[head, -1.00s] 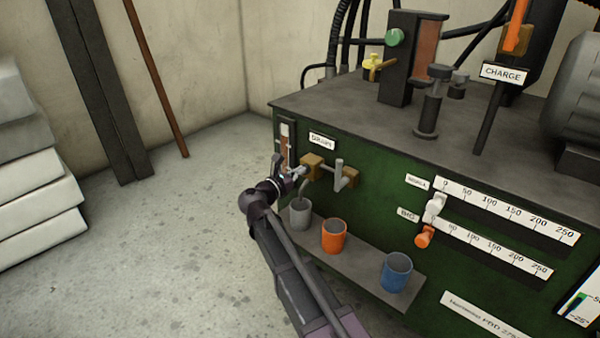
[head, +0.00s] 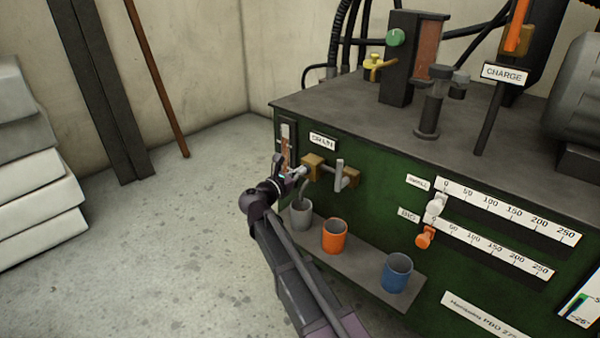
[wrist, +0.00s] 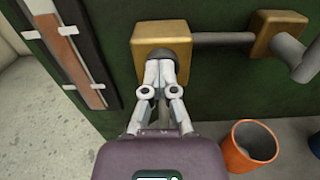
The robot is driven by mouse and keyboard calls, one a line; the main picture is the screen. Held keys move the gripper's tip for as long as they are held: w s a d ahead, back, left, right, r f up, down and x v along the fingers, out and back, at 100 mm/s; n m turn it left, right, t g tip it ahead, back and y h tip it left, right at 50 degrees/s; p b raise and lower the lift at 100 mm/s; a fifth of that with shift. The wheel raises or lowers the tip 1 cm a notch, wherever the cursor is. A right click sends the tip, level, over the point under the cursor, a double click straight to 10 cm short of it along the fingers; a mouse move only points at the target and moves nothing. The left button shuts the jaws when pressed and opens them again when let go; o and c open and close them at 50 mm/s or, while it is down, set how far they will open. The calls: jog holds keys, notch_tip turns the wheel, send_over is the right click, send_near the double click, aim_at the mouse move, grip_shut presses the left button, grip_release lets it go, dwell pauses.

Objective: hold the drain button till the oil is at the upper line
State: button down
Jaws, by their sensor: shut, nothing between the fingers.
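My gripper (head: 298,175) is shut and empty, its fingertips at the front of the brass drain block (head: 313,165) under the DRAIN label (head: 322,141). The sight glass (wrist: 75,55) stands left of the block, pale at the top and brown with oil below. The oil's top looks close to the upper mark, slightly above it; the exact gap is hard to tell. It also shows in the head view (head: 286,146).
A grey cup (head: 300,214) stands under the drain spout. An orange cup (head: 334,236) and a blue cup (head: 396,272) share its shelf (head: 362,267). A bent grey handle (head: 340,173) sticks out right of the drain block.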

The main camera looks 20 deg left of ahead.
jog(key=shift+d+f, duration=0.1)
jog(key=v, duration=1.4)
jog(key=shift+s, duration=0.1)
dwell(0.3)
